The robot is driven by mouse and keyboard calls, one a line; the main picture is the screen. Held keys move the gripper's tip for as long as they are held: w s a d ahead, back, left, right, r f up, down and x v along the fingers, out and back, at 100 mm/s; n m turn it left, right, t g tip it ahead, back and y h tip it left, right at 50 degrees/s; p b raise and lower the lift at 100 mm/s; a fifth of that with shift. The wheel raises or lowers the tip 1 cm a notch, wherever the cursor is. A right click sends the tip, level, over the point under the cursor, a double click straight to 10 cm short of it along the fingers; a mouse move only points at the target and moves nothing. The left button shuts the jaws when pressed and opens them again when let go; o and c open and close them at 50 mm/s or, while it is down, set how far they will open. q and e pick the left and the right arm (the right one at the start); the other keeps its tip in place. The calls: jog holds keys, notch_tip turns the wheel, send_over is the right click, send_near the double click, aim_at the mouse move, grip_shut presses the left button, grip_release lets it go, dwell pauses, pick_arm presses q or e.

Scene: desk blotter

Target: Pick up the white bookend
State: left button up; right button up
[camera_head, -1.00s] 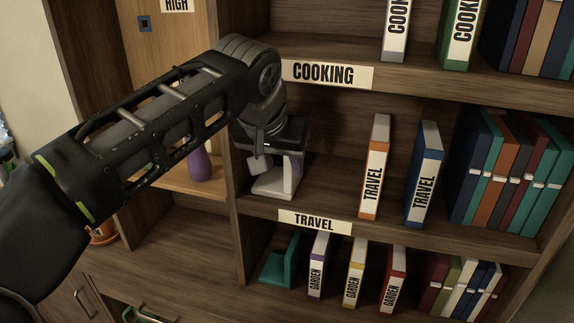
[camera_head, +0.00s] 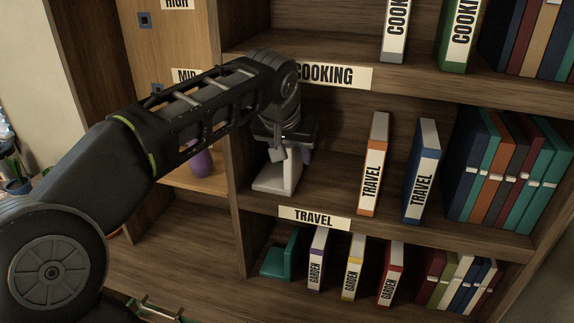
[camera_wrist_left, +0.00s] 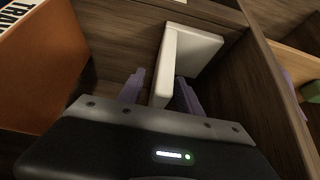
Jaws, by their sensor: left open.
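The white bookend (camera_head: 271,185) stands on the middle shelf, at its left end near the vertical divider. Its upper part is mostly hidden by my left gripper (camera_head: 291,156) in the head view. In the left wrist view, the upright plate of the bookend (camera_wrist_left: 165,62) rises between the two purple fingers of my left gripper (camera_wrist_left: 159,78). The fingers are open, one on each side of the plate. The right finger looks very close to the plate; I cannot tell whether it touches. My right gripper is not in view.
An orange travel book (camera_head: 373,165) and a blue one (camera_head: 422,172) stand to the right on the same shelf. The shelf above (camera_head: 350,75) is close over my wrist. A purple vase (camera_head: 201,163) stands left of the divider (camera_head: 237,205).

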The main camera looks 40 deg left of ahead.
pick_arm(q)
jog(key=shift+x, duration=0.95)
grip_shut()
jog(key=shift+r, duration=0.1)
dwell(1.0)
